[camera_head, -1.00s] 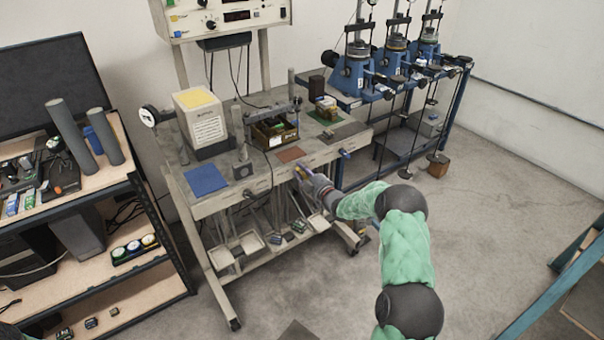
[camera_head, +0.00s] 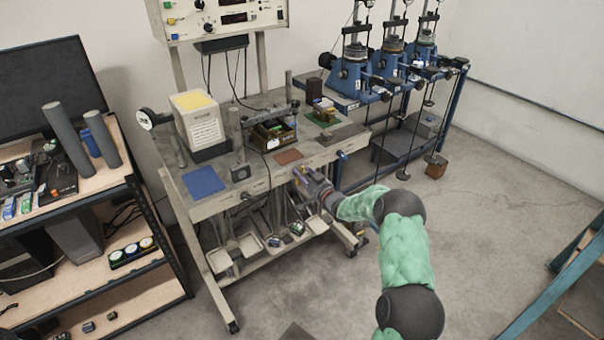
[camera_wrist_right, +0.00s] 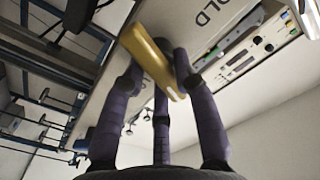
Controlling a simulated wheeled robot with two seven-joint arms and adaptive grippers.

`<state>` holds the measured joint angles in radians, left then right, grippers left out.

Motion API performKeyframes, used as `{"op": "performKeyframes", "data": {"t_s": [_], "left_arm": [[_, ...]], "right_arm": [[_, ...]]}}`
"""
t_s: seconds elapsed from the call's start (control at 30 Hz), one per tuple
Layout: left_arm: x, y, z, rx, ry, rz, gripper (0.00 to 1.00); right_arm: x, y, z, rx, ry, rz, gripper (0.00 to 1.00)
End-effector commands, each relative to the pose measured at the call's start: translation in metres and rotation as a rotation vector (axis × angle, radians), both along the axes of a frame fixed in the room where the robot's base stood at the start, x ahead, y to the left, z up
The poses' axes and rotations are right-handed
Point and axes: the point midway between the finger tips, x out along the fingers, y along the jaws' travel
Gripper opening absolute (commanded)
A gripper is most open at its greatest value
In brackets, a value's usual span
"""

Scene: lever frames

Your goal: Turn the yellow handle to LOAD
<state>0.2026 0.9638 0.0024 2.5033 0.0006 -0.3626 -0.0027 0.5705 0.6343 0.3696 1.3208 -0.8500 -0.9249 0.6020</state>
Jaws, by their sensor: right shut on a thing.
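The yellow handle (camera_wrist_right: 152,62) is a flat bar that slants across the middle of the right wrist view. Dark fingers of my right gripper (camera_wrist_right: 160,82) are around it and shut on it. No LOAD lettering is readable. In the head view my right gripper (camera_head: 302,178) is at the front edge of the grey bench (camera_head: 228,203), where it mostly hides the handle. My left gripper is not in view.
Blue machines (camera_head: 352,78) stand at the back right. A shelf (camera_head: 75,225) is at the left.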

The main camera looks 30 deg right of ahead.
Motion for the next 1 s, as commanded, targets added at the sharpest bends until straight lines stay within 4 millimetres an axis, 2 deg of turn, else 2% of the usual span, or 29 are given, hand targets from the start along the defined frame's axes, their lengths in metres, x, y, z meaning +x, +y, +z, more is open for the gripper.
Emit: {"op": "performKeyframes", "data": {"t_s": [0.2, 0.5, 1.0], "left_arm": [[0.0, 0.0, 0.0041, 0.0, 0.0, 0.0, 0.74], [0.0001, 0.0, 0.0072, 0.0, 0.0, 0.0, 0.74], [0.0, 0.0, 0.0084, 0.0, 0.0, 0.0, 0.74]], "right_arm": [[0.0002, 0.0006, -0.0018, 0.18, 0.015, 0.003, 0.0], [0.0005, -0.0006, -0.0036, 0.355, 0.029, 0.003, 0.0], [0.0008, -0.0018, -0.0036, 0.43, 0.031, 0.003, 0.0]]}}
